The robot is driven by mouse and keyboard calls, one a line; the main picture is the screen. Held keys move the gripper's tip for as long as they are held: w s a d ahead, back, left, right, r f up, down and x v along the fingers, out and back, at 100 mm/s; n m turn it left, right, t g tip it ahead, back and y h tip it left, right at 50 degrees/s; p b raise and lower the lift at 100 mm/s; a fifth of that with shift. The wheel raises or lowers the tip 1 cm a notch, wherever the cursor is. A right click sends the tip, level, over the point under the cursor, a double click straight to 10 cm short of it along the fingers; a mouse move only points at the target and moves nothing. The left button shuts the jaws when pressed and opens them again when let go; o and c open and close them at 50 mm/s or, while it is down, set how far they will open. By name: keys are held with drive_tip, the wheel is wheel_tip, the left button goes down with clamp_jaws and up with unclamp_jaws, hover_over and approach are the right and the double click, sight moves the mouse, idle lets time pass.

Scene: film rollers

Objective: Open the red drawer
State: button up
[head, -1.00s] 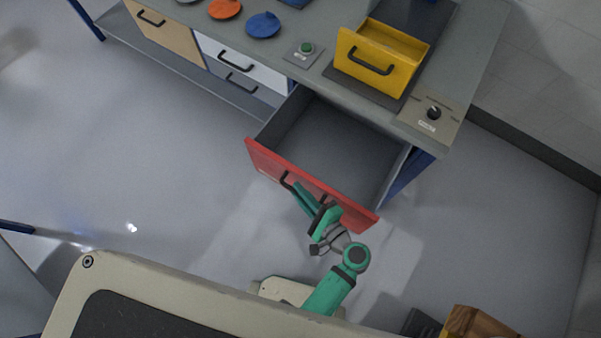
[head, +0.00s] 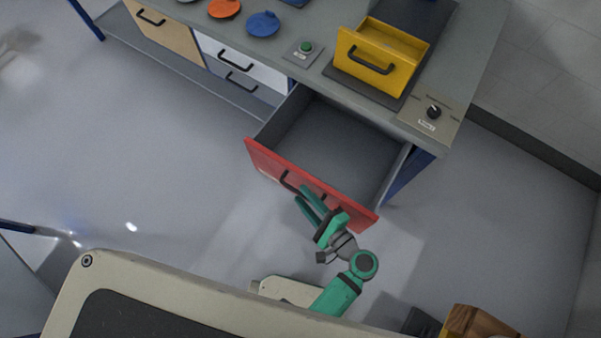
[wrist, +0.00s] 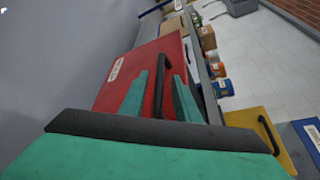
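The red drawer (head: 262,158) is pulled far out of the bench, and its empty grey inside shows in the head view. Its red front with a label also shows in the wrist view (wrist: 112,92). The dark handle (wrist: 160,85) stands on that front; in the head view the fingers partly hide it. My gripper (head: 300,193) is at the handle with its two green fingers spread apart. In the wrist view the handle appears between the open fingers (wrist: 161,74); I cannot tell whether either touches it.
A yellow drawer box (head: 382,60) stands on the bench top (head: 330,75), with a green button (head: 306,47) and a dark knob (head: 434,112) nearby. White drawers (head: 237,57) are shut to the left. A brown object (head: 478,322) lies at the bottom right. The floor before the drawer is clear.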

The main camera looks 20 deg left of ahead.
drive_tip(key=v, duration=0.8)
